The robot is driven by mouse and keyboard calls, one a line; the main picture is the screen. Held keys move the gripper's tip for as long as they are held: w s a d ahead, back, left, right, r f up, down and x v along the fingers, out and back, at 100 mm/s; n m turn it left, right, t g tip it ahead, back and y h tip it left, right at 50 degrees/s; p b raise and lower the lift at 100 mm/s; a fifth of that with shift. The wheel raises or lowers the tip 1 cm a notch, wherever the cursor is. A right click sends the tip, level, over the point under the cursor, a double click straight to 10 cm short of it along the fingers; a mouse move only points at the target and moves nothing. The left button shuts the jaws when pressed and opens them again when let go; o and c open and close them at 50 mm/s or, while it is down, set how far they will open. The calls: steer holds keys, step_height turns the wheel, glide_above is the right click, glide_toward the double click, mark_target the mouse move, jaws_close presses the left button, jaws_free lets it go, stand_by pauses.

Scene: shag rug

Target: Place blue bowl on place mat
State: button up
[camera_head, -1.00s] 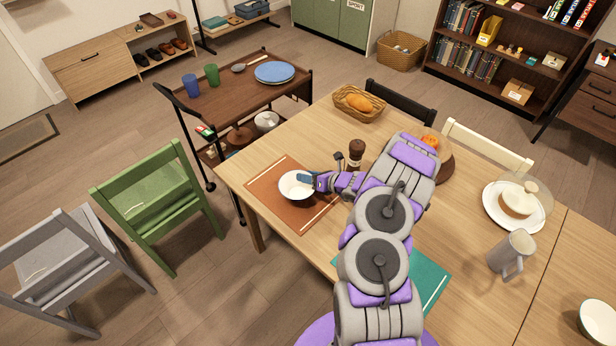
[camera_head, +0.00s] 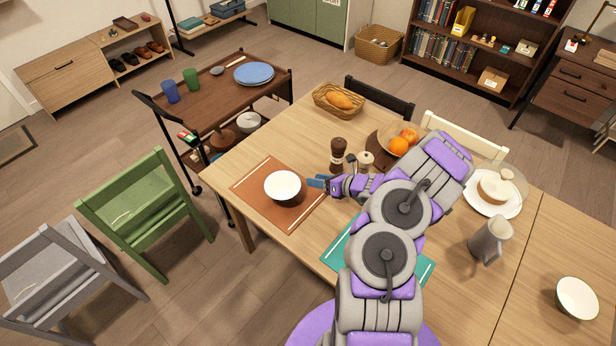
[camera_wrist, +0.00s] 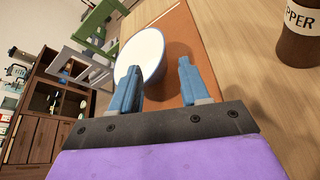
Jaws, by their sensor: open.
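A bowl (camera_head: 283,187) with a white inside stands upright on the brown place mat (camera_head: 306,204) at the table's left end. In the wrist view the bowl (camera_wrist: 142,54) shows a bluish-grey outer side and sits beyond my fingertips on the mat (camera_wrist: 180,28). My gripper (camera_head: 318,182) is just right of the bowl, apart from it, near the mat's right edge. In the wrist view my gripper (camera_wrist: 156,80) has its two blue fingers spread with nothing between them. A teal place mat (camera_head: 338,247) lies partly hidden under my arm.
A pepper mill (camera_head: 338,155) and a small jar (camera_head: 365,162) stand close behind my gripper. A bread basket (camera_head: 338,100), fruit bowl (camera_head: 402,144), covered cake (camera_head: 496,190), pitcher (camera_head: 489,240) and another bowl (camera_head: 577,298) are also on the table.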

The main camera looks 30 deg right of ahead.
steer(key=shift+s+d+r, duration=0.1)
steer(key=shift+s+r, duration=0.05)
steer(key=shift+s, duration=0.05)
steer(key=w+a+r+n+g+y, duration=0.25)
steer(key=a+r+n, duration=0.35)
steer(key=a+r, duration=0.3)
steer(key=s+a+r+n+g+y, duration=0.1)
steer(key=s+a+r+n+g, duration=0.3)
steer(key=s+a+r+n, duration=0.35)
steer(key=s+a+r+n+g+y, duration=0.1)
steer(key=s+a+r+n+g, duration=0.35)
steer(key=a+r+n, duration=0.5)
steer(key=s+a+r+n+g+h, duration=0.1)
steer(key=s+a+n+g+h, duration=0.15)
steer(key=s, duration=0.55)
steer(key=s+a+r+n+g+h, duration=0.1)
steer(key=s+n+h, duration=0.25)
steer(key=s, duration=0.45)
steer(key=s+d+r+n+h, duration=0.1)
steer(key=s+d+n+h, duration=0.5)
steer(key=s, duration=0.5)
steer(key=shift+s+d+r+t, duration=0.15)
steer(key=shift+s+d+t, duration=0.25)
steer(key=shift+d, duration=0.85)
